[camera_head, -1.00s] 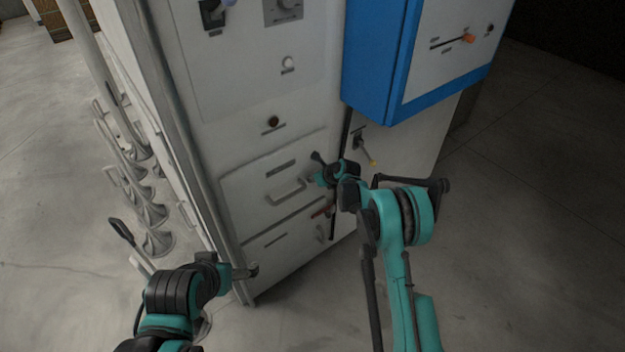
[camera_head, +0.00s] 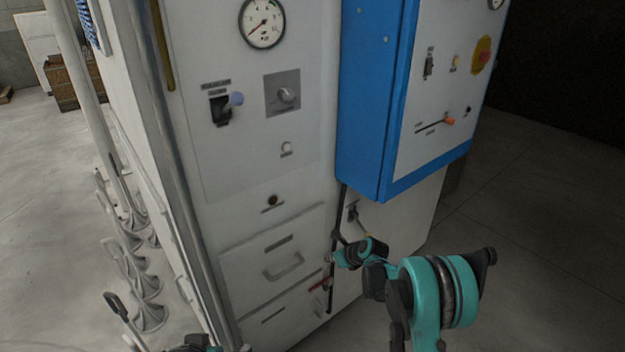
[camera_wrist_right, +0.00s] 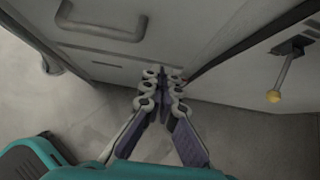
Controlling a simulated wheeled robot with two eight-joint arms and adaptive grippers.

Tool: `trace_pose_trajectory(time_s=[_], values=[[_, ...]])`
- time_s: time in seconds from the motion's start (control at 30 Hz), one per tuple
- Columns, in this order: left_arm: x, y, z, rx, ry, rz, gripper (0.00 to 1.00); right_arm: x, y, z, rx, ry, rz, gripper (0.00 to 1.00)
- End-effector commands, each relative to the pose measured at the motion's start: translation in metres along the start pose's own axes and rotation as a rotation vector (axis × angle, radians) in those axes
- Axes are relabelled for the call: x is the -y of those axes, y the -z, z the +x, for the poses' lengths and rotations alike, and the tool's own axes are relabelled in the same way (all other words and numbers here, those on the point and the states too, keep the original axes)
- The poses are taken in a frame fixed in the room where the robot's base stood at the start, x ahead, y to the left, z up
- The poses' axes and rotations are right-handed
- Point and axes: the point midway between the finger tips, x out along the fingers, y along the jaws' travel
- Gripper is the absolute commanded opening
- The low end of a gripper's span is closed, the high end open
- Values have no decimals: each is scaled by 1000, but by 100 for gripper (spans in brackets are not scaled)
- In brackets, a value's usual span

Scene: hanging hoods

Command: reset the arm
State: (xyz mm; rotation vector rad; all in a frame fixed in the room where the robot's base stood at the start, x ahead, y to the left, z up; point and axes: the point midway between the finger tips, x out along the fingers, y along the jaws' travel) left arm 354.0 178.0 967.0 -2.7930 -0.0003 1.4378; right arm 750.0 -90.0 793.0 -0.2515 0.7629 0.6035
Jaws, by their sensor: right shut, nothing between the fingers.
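My right arm reaches in from the lower right in the head view. Its gripper (camera_head: 331,257) is small and partly masked by the wrist, in front of the cabinet near the lower drawers. In the right wrist view the right gripper (camera_wrist_right: 162,82) has its fingers together, with nothing between them. Only a sliver of my left arm (camera_head: 195,346) shows at the bottom edge of the head view, and the state of its gripper is not clear.
A white cabinet (camera_head: 225,170) with a gauge, switches and drawers stands in front. A drawer handle (camera_head: 284,268) and a red handle (camera_head: 320,284) are close to the right gripper. A blue box (camera_head: 366,110) juts out above. Open floor (camera_head: 550,260) lies to the right.

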Motion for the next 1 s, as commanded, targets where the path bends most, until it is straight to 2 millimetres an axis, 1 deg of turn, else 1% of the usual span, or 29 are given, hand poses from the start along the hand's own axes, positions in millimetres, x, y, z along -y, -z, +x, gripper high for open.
trace_pose_trajectory(time_s=[0.07,0.17,0.27,0.3,0.37,0.4,0.53,0.63,0.7,0.77,0.8,0.87,0.9,1.0], values=[[0,0,0,0,0,0,95,-1,-2,-6,-3,4,-25,0],[0,0,0,0,0,0,95,-5,-11,-29,-17,15,-132,0],[0,0,0,0,0,0,95,-14,-21,-68,-44,33,-325,0],[0,0,0,0,0,0,95,-18,-24,-87,-59,41,-419,0],[0,0,0,0,0,0,95,-26,-26,-116,-84,50,-566,0],[0,0,0,0,0,0,95,-32,-27,-135,-101,55,-664,0],[0,0,0,0,0,0,95,-52,-21,-193,-163,61,-981,0],[0,0,0,0,0,0,95,-70,-10,-235,-213,55,-1224,0],[0,0,0,0,0,0,95,-83,1,-262,-252,45,-1395,0],[0,0,0,0,0,0,95,-94,13,-284,-286,32,-1540,0],[0,0,0,0,0,0,95,-102,22,-297,-309,21,-1636,0],[0,0,0,0,0,0,95,-113,37,-316,-344,2,-1781,0],[0,0,0,0,0,0,95,-120,48,-327,-369,-14,-1876,0],[0,0,0,0,0,0,95,-137,76,-352,-427,-60,-2106,0]])
